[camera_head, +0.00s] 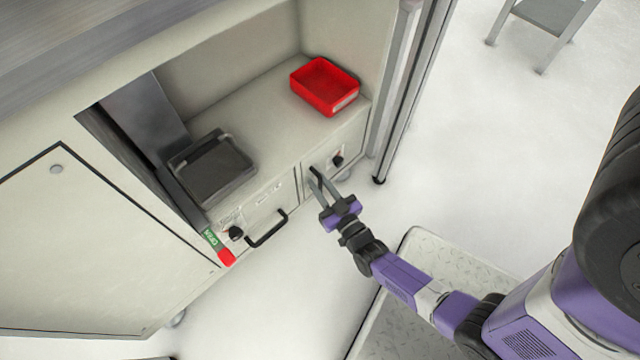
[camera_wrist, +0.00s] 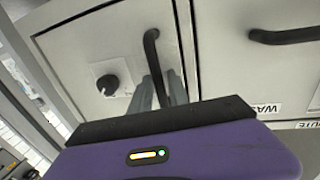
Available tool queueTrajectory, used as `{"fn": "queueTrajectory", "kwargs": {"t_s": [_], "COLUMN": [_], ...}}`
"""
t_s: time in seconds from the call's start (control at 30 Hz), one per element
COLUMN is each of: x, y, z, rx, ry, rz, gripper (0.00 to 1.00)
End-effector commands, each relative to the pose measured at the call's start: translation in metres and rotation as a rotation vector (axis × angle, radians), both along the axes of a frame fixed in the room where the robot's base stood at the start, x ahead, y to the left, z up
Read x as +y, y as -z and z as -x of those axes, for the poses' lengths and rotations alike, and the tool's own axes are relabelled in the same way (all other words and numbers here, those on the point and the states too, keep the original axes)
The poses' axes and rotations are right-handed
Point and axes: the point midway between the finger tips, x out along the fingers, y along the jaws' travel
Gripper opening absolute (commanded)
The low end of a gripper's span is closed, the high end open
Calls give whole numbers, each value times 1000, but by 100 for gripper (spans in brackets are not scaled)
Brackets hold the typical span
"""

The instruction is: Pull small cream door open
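The small cream door (camera_head: 322,159) is at the right end of the cabinet front and looks closed. It also shows in the wrist view (camera_wrist: 75,50). Its black curved handle (camera_wrist: 150,45) stands upright near the door's right edge in the wrist view; in the head view the handle (camera_head: 315,173) is just beyond my fingertips. My gripper (camera_head: 316,182) is in front of the door with its two grey fingers apart. In the wrist view the fingers (camera_wrist: 160,88) flank the lower part of the handle. I cannot tell whether they touch it.
A black knob (camera_wrist: 108,85) sits beside the handle. A drawer with a black handle (camera_head: 267,230) adjoins the door. A red bin (camera_head: 325,85) and a dark tray (camera_head: 212,168) lie on the shelf above. A metal post (camera_head: 395,90) stands right.

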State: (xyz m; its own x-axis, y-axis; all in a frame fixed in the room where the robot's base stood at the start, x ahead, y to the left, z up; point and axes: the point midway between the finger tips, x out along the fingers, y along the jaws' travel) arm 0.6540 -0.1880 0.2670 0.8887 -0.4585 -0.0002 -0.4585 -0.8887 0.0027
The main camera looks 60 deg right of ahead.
Motion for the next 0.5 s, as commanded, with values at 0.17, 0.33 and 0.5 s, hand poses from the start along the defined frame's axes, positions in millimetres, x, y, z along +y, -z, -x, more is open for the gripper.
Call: {"fn": "queueTrajectory", "kwargs": {"t_s": [0.17,0.33,0.5], "x": [0,0,0], "y": [0,0,0], "z": [0,0,0], "rx": [0,0,0], "ry": [0,0,0], "rz": [0,0,0], "gripper": [0,0,0]}}
